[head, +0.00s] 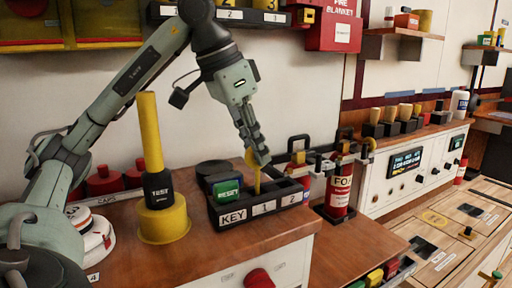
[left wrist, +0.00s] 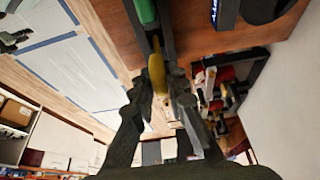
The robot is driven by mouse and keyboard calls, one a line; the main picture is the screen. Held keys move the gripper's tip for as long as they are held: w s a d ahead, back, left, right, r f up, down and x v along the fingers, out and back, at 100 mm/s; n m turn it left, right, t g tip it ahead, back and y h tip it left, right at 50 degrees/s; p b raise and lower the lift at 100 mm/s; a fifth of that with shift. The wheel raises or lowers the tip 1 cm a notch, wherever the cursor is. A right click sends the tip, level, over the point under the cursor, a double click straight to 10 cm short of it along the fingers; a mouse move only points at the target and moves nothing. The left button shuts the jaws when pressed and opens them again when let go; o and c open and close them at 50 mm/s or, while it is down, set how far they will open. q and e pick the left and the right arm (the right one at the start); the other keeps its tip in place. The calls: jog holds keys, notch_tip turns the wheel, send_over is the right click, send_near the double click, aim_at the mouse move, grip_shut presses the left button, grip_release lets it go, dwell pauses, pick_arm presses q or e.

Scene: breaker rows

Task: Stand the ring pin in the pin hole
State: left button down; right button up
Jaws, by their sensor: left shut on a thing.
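My left gripper (head: 258,157) is shut on the yellow ring pin (head: 257,184), above the black tray labelled KEY, 1 and 2 (head: 247,218). The pin's shaft hangs roughly upright, and its lower end is at or in front of the tray's middle section by label 1; I cannot tell whether it is inside or just above. In the left wrist view the yellow pin (left wrist: 158,76) shows between my fingers (left wrist: 160,92). I cannot make out the pin hole. My right gripper is not in view.
A green RESET block (head: 227,190) sits in the tray's left part. A yellow post with a black TEST collar (head: 158,190) stands left of it. A red extinguisher (head: 339,190) and padlocks on a rack (head: 299,152) stand close on the right.

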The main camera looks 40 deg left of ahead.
aim_at(258, 169)
pick_arm(q)
jog(key=shift+f+b, duration=0.55)
jog(key=shift+f, duration=0.05)
jog(key=shift+f+b, duration=0.4)
jog(key=shift+f, duration=0.05)
jog(key=shift+f+b, duration=0.45)
jog(key=shift+f, duration=0.05)
jog(key=c, duration=1.4)
grip_release()
jog(key=shift+r, duration=0.1)
jog(key=shift+c, duration=0.2)
